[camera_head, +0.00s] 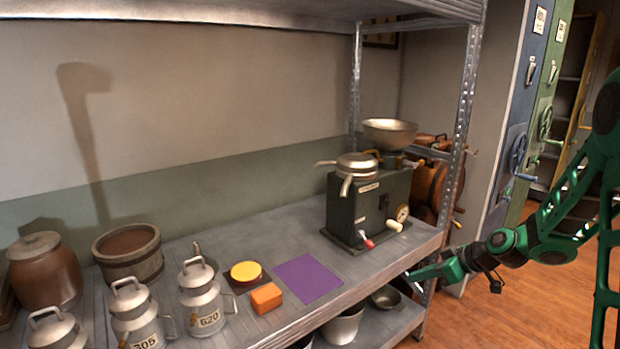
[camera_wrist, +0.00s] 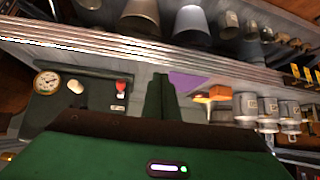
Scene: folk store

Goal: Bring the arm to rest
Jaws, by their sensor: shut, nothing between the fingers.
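My green arm reaches in from the right in the head view. My gripper (camera_head: 424,273) hangs just off the shelf's front edge, near the right upright, with nothing visible in it. In the wrist view the gripper's fingers (camera_wrist: 160,95) stand together in the middle, shut and empty.
The metal shelf (camera_head: 300,212) holds a dark separator machine (camera_head: 368,205), a purple square (camera_head: 309,278), an orange block (camera_head: 266,298), a yellow disc (camera_head: 246,271), milk cans (camera_head: 201,298) and crocks. Pots (camera_head: 344,325) stand on the lower shelf. Wooden floor (camera_head: 500,300) is clear at right.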

